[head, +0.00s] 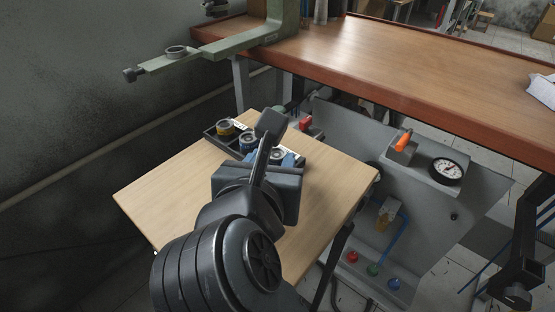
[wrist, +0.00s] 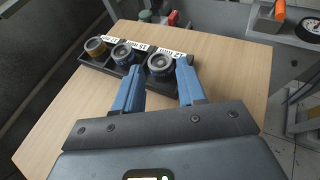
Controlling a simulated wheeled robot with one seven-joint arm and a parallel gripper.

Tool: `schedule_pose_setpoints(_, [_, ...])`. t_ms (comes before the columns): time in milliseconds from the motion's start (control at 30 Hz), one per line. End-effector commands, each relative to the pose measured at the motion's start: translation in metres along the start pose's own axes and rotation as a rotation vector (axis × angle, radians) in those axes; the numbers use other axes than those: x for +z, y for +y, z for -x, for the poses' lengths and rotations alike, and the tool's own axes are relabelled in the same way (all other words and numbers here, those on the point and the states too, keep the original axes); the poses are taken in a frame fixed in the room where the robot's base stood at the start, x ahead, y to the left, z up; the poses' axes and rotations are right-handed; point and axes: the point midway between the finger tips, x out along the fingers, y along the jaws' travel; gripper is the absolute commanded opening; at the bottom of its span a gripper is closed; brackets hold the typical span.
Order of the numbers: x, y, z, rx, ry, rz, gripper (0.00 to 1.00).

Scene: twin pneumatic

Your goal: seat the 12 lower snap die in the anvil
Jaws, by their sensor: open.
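The 12 lower snap die (wrist: 159,64) is a dark round piece with a metal ring top. It sits at the right end of a black tray (wrist: 106,66), beside the "12 mm" label, and also shows in the head view (head: 277,154). My gripper (wrist: 160,70) is open, with its blue fingertips on either side of this die. I cannot tell whether they touch it. The anvil (head: 176,50) is a ring on the green press arm at the upper left of the head view, apart from my gripper. Its inside is hard to make out.
Two more dies, one with a yellow band (wrist: 95,46) and one dark (wrist: 123,53), stand left in the tray. The light wooden table (head: 165,190) is otherwise clear. A brown bench (head: 400,75) stands behind, and a grey panel with a gauge (head: 447,171) is at the right.

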Motion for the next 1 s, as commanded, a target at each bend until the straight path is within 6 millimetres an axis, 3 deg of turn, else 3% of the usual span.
schedule_pose_setpoints(200, [-0.001, -0.001, -0.022, -0.002, 0.000, 0.000, 0.40])
schedule_pose_setpoints(433, [0.000, -0.001, -0.023, -0.001, 0.000, 0.000, 0.40])
schedule_pose_setpoints(867, [0.000, -0.001, -0.023, -0.001, -0.001, 0.000, 0.00])
schedule_pose_setpoints(1000, [0.000, -0.001, -0.023, -0.001, -0.002, -0.001, 0.00])
